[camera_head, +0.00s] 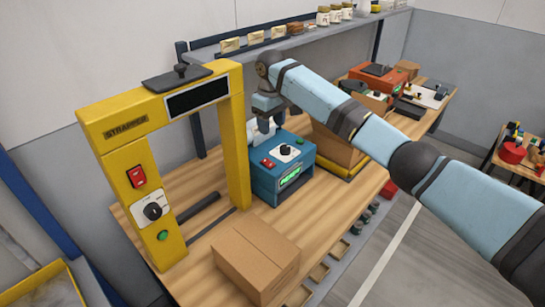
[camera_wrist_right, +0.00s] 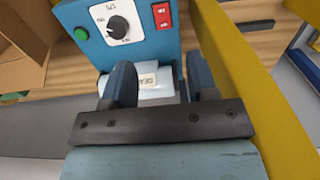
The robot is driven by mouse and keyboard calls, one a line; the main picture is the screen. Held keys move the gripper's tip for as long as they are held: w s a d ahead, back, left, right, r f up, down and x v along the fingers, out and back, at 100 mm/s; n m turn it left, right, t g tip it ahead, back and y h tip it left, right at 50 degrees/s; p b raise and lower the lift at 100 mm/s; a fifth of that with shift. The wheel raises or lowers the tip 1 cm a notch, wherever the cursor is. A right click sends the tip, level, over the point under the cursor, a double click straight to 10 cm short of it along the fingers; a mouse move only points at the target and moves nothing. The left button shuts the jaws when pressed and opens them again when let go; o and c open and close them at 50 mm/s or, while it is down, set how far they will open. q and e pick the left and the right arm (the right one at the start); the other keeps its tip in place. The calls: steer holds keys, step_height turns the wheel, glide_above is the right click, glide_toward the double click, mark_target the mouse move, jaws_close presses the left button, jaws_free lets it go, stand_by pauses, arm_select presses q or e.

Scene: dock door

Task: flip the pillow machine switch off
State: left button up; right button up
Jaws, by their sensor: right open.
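The pillow machine (camera_head: 262,186) is a blue box on the wooden bench, with a green-lit display on its front. Its red switch (camera_head: 267,163) sits on the top panel, left of a black knob on a white plate (camera_head: 286,150). In the right wrist view the red switch (camera_wrist_right: 162,15) shows at the top, right of the knob (camera_wrist_right: 118,28). My right gripper (camera_head: 264,124) is above the machine's back side, apart from the switch. In the wrist view its two fingers (camera_wrist_right: 160,84) are spread, with a white labelled surface (camera_wrist_right: 148,80) seen between them. My left gripper is not in view.
The yellow strapper frame (camera_head: 236,150) stands close left of the machine, with its own red switch (camera_head: 137,177) and knob. A cardboard box (camera_head: 257,255) lies in front. A shelf (camera_head: 290,42) with jars runs along the back. An orange machine (camera_head: 383,76) stands farther right.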

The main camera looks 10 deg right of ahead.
mark_target(272, 165)
step_height(272, 165, down, 13)
steer(key=shift+s+f+p, duration=0.15)
steer(key=shift+f+p, duration=0.05)
steer(key=shift+p, duration=0.85)
steer(key=shift+c, duration=0.2)
